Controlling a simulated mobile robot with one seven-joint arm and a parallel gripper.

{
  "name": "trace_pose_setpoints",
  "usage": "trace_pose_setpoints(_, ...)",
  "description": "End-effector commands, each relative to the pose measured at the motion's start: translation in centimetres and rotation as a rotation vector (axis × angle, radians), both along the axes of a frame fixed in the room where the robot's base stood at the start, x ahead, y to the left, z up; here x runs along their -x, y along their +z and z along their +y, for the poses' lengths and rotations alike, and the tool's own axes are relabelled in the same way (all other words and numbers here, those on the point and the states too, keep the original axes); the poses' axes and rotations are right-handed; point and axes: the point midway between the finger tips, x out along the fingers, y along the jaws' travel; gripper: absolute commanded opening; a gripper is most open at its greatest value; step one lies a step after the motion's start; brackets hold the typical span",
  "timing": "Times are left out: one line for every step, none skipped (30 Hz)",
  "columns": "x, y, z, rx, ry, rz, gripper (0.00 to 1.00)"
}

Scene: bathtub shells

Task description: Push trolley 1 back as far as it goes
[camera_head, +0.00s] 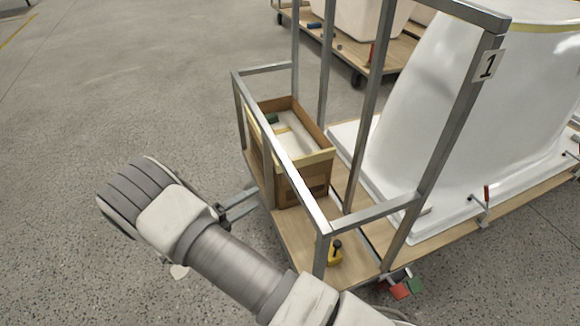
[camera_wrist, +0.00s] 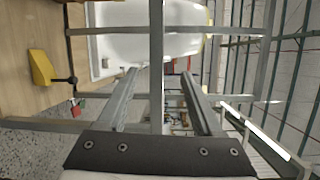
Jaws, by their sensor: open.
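Trolley 1 has a grey metal frame (camera_head: 290,165) with a "1" plate (camera_head: 487,66) on a post and a wooden deck (camera_head: 300,240). A large white bathtub shell (camera_head: 450,90) stands on it. My gripper (camera_head: 255,198) is at the trolley's left end frame in the head view, fingers pointing towards it. In the wrist view my gripper (camera_wrist: 160,75) is open, with a grey frame bar (camera_wrist: 157,40) showing between its fingers. I cannot tell whether the fingers touch the bar.
A cardboard box (camera_head: 290,185) and a yellow item with a black knob (camera_head: 335,252) sit on the end of the deck. Another loaded trolley (camera_head: 398,52) stands behind. The concrete floor (camera_head: 130,90) at left is clear.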

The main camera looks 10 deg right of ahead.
Motion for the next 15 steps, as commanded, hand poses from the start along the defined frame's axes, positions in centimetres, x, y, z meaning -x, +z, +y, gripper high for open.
trace_pose_setpoints(0.0, -0.6, 0.5, 0.038, 0.03, 0.022, 0.68)
trace_pose_setpoints(0.0, -0.8, 0.7, 0.057, 0.042, 0.034, 0.68)
trace_pose_setpoints(0.0, -1.1, 0.9, 0.075, 0.054, 0.045, 0.68)
trace_pose_setpoints(0.0, -1.3, 1.1, 0.085, 0.061, 0.052, 0.68)
trace_pose_setpoints(-0.1, -1.4, 1.1, 0.093, 0.067, 0.057, 0.68)
trace_pose_setpoints(-0.1, -1.5, 1.1, 0.101, 0.072, 0.06, 0.68)
trace_pose_setpoints(-0.2, -1.6, 1.1, 0.102, 0.073, 0.062, 0.68)
trace_pose_setpoints(-0.3, -1.6, 0.9, 0.104, 0.074, 0.062, 0.68)
trace_pose_setpoints(-0.5, -1.6, 0.6, 0.104, 0.072, 0.063, 0.68)
trace_pose_setpoints(-0.7, -1.6, 0.3, 0.104, 0.071, 0.062, 0.68)
trace_pose_setpoints(-0.9, -1.6, -0.1, 0.104, 0.071, 0.062, 0.68)
trace_pose_setpoints(-1.3, -1.6, -0.6, 0.104, 0.071, 0.062, 0.68)
trace_pose_setpoints(-1.6, -1.7, -1.1, 0.102, 0.07, 0.062, 0.68)
trace_pose_setpoints(-1.9, -1.7, -1.6, 0.102, 0.069, 0.062, 0.68)
trace_pose_setpoints(-2.4, -1.7, -2.3, 0.103, 0.069, 0.061, 0.68)
